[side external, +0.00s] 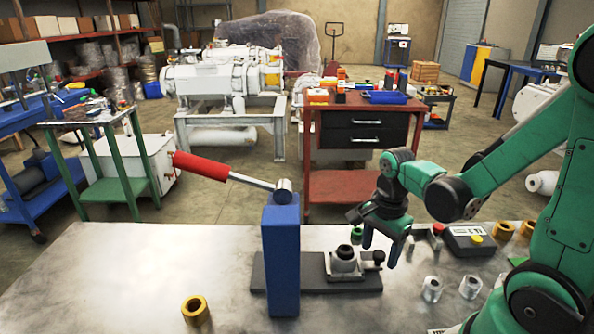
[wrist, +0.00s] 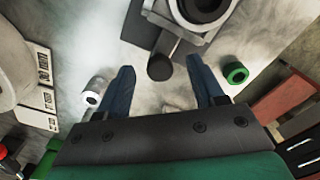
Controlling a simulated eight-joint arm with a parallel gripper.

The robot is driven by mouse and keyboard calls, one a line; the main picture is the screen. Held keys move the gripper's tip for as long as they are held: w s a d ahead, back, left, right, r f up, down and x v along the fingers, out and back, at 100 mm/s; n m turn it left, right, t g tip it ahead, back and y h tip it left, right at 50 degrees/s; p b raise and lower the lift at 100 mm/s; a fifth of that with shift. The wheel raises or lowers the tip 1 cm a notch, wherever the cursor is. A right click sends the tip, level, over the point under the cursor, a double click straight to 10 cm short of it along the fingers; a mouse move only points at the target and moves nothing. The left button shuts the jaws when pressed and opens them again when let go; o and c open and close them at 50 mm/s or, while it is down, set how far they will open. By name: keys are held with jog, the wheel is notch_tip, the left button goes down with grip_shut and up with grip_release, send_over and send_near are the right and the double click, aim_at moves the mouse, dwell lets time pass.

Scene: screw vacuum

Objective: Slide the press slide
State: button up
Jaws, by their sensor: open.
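The press has a blue column (side external: 281,255), a raised lever with a red grip (side external: 203,164) and a dark base (side external: 360,283). Its slide is a grey plate with a dark-centred round seat (side external: 344,262) and a dark knob (side external: 379,257) at its right end. In the wrist view the seat (wrist: 203,8) is at the top edge, with the knob (wrist: 160,67) below it. My gripper (side external: 380,254) points down at the knob. In the wrist view its blue fingers (wrist: 160,78) are open, one on each side of the knob. I cannot tell whether they touch it.
A green ring (side external: 356,234) stands behind the slide. Two clear-grey rings (side external: 432,289) and several brass rings (side external: 502,230) stand to the right. One brass ring (side external: 196,310) stands front left; the bench's left side is mostly clear.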

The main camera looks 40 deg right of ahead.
jog(key=shift+f, duration=0.4)
grip_shut()
dwell(1.3)
